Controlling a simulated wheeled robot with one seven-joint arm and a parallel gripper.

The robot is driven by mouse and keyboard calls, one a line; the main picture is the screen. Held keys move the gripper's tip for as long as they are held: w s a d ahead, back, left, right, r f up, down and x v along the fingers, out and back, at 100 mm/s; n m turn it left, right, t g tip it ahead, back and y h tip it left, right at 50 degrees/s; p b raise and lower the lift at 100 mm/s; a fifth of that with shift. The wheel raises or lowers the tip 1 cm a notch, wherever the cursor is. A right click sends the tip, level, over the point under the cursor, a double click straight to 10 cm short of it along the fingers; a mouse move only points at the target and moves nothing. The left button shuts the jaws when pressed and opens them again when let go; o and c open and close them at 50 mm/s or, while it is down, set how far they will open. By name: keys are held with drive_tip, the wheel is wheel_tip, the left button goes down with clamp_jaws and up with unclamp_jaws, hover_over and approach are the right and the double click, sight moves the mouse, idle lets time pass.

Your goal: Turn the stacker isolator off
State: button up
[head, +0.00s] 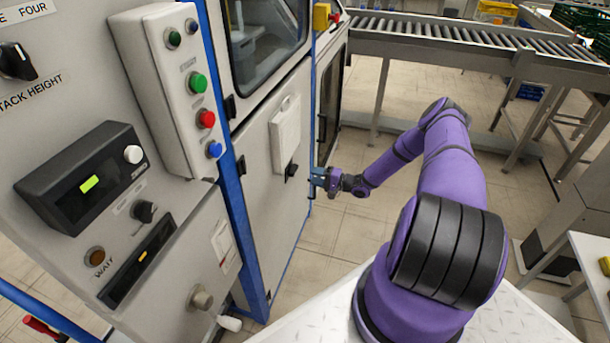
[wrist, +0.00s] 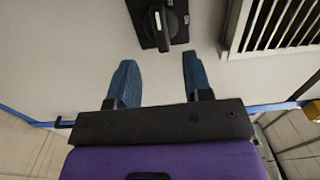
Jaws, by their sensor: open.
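A black rotary switch, which looks like the isolator, (head: 291,170) is on the light grey cabinet door, below a white box. In the wrist view the switch (wrist: 168,22) shows a dark knob with a pale marking line on a black plate, at the top edge and partly cut off. The small lettering is too blurred to read. My gripper (head: 318,178) is just right of the switch in the head view. In the wrist view my gripper (wrist: 158,75) has its two blue fingers wide apart and empty. The fingertips are short of the knob, with a gap between.
A white box (head: 285,135) is above the switch, and a vent grille (wrist: 275,25) is to its right in the wrist view. A control box (head: 180,85) with coloured buttons and a blue frame post (head: 240,205) stand left. A roller conveyor (head: 470,40) is behind.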

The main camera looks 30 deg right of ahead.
drive_tip(key=shift+v, duration=1.45)
